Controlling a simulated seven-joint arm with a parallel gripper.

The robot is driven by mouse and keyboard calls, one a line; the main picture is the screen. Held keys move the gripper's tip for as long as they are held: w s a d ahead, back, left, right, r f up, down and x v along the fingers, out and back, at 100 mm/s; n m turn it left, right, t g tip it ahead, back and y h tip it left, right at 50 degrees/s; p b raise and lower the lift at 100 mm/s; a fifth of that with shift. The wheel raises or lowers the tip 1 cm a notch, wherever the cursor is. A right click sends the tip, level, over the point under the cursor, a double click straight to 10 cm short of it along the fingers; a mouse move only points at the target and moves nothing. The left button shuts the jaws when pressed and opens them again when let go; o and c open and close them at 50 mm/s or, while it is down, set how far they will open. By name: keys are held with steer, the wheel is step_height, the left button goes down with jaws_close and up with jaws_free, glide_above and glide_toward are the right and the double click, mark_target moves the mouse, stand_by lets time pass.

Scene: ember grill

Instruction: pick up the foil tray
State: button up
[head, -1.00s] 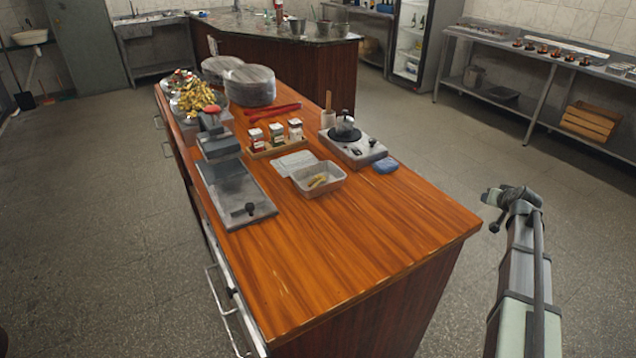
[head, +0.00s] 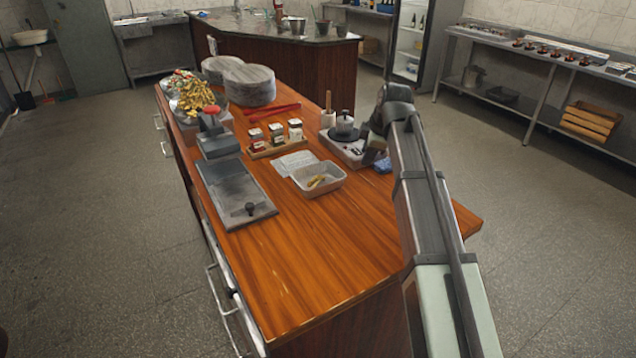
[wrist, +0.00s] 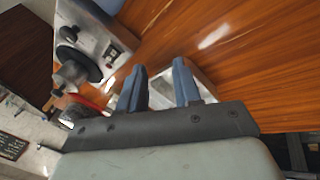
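A pale edged shape (wrist: 207,84) shows behind the fingers, perhaps the tray, mostly hidden.
A small appliance with a round dark plate (head: 342,136) stands behind the tray, near my gripper. A spice rack (head: 275,148) and a grey slab device (head: 234,195) stand left. The counter's front (head: 300,270) is clear.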

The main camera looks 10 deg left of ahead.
steer(key=s+a+r+n+g+h, duration=0.1)
steer(key=s+a+r+n+g, duration=0.1)
steer(key=s+a+r+n, duration=0.65)
steer(key=shift+m, duration=0.75)
steer(key=shift+s+x, duration=0.2)
steer(key=shift+x, duration=2.5)
steer(key=shift+s+x, duration=0.25)
steer(key=shift+x, duration=2.45)
steer(key=shift+s+x, duration=0.2)
steer(key=shift+x, duration=2.45)
steer(key=shift+f, duration=0.1)
jaws_close()
